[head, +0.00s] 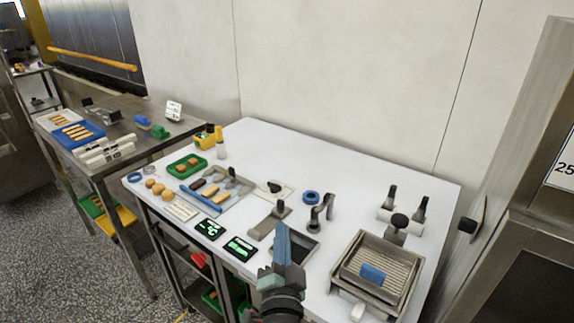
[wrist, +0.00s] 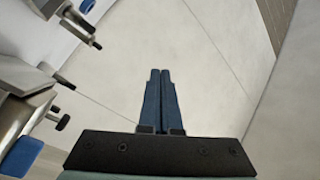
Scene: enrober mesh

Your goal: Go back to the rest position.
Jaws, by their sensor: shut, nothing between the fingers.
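My gripper (head: 283,246) is at the lower middle of the head view, raised over the front part of the white table (head: 345,185). Its two blue fingers point up and away from me. In the wrist view my gripper (wrist: 160,74) shows both fingers side by side with their tips together and nothing between them. Behind the fingers in the wrist view is a pale wall (wrist: 200,40).
A steel tray with a wire mesh (head: 385,255) and a blue block (head: 372,275) stands at the right. A green tray (head: 187,165), scales and small tools are at the left. A steel cabinet (head: 520,220) borders the right side. A side bench (head: 130,125) stands far left.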

